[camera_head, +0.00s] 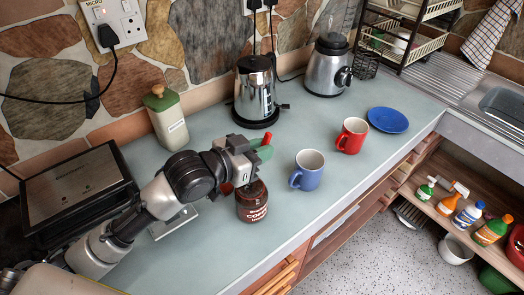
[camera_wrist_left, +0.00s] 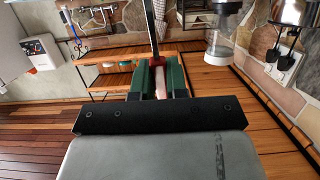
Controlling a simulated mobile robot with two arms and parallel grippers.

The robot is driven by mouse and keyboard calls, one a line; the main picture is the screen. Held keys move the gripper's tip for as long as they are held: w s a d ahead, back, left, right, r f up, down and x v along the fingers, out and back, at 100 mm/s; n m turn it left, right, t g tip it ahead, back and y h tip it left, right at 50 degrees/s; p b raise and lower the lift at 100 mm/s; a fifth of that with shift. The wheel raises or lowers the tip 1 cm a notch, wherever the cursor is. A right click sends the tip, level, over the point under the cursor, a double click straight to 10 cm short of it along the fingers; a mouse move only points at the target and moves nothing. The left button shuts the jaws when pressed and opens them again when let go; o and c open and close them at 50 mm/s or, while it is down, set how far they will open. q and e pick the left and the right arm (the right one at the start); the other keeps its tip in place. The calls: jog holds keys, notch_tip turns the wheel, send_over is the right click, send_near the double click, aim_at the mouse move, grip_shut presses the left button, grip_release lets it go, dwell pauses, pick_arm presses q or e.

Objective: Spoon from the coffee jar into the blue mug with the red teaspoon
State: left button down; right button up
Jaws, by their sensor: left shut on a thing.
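The coffee jar (camera_head: 252,208), dark brown with white lettering, stands upright near the counter's front edge. The blue mug (camera_head: 307,178) stands upright to its right, apart from it, handle towards the left; I cannot make out its contents. My left gripper (camera_head: 262,152), with green fingers, is just above and behind the jar's mouth. It is shut on the red teaspoon (camera_head: 265,141), whose red end shows above the fingers. In the left wrist view a red part (camera_wrist_left: 157,60) shows between the green fingers. I cannot tell whether the spoon's bowl is inside the jar. My right gripper is not in view.
A red mug (camera_head: 352,136) and a blue plate (camera_head: 388,120) are right of the blue mug. A kettle (camera_head: 255,90), a blender (camera_head: 328,68) and a pale green canister (camera_head: 167,118) stand along the wall. Clear counter lies between jar and blue mug.

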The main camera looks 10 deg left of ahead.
pick_arm(q)
notch_tip(320, 180, down, 2)
jog(key=shift+f+b, duration=0.1)
jog(key=shift+b, duration=0.7)
jog(key=shift+w+d+f+g+y, duration=0.15)
jog(key=shift+f+g, duration=0.1)
jog(key=shift+f, duration=0.15)
jog(key=shift+w+d+f+g+y, duration=0.15)
jog(key=shift+f+g, duration=0.1)
jog(key=shift+f, duration=0.15)
jog(key=w+d+r+g+y+p, duration=0.2)
jog(key=w+d+g+y+p, duration=0.2)
jog(key=p, duration=1.3)
jog(key=shift+w+g+y+p, duration=0.45)
jog(key=shift+g+y, duration=1.15)
jog(key=shift+g, duration=1)
